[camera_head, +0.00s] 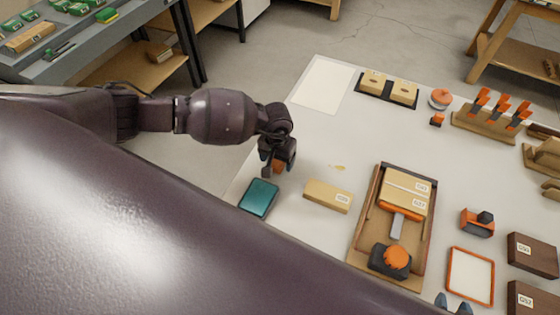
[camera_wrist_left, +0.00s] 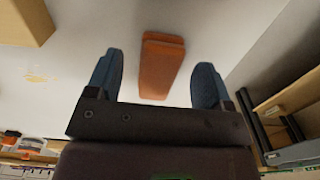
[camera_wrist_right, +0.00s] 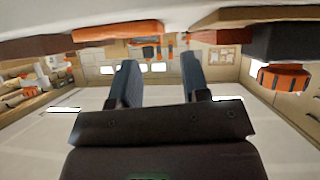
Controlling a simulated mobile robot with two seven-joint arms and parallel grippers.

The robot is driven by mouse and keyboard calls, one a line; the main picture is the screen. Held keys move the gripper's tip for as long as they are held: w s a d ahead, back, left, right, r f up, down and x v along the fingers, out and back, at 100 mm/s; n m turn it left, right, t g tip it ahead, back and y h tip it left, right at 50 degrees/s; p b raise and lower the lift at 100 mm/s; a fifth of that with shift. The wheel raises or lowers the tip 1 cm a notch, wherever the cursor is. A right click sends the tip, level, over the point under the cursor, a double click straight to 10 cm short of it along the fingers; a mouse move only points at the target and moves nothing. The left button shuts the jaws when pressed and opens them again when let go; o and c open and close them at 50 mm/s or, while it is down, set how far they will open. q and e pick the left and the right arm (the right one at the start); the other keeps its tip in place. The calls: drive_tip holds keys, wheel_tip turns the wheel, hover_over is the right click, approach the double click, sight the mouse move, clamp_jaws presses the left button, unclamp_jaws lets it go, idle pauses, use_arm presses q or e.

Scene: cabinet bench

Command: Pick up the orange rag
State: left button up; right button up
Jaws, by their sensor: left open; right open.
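The orange rag (camera_wrist_left: 160,66) is a folded, flat strip lying on the white bench top. In the left wrist view it lies between and ahead of my left gripper's spread fingers, with a gap on each side. In the head view only a small orange part of the rag (camera_head: 278,168) shows under my left gripper (camera_head: 279,162). My left gripper is open, empty and above the rag; contact cannot be told. My right gripper (camera_head: 453,303) shows only its fingertips at the bottom edge of the head view. It is open and empty in the right wrist view (camera_wrist_right: 158,68).
A teal box (camera_head: 258,198) and a tan labelled box (camera_head: 328,196) sit close to my left gripper. A wooden tray (camera_head: 366,214) holds boxes and orange-black tools. An orange-framed panel (camera_head: 470,276) lies near my right gripper. A pale sheet (camera_head: 323,84) lies at the back.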

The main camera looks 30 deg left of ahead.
use_arm(q)
drive_tip(key=shift+f, duration=0.9)
drive_tip(key=shift+r, duration=0.1)
use_arm(e)
drive_tip(key=shift+w+f, duration=0.25)
use_arm(q)
drive_tip(key=shift+c, duration=0.7)
drive_tip(key=c, duration=0.7)
drive_tip(key=shift+c, duration=0.8)
wheel_tip(320, 180, up, 12)
wheel_tip(320, 180, up, 8)
drive_tip(key=b, duration=0.1)
hover_over(277, 162)
use_arm(e)
drive_tip(key=shift+s+f, duration=0.55)
drive_tip(key=shift+f, duration=0.3)
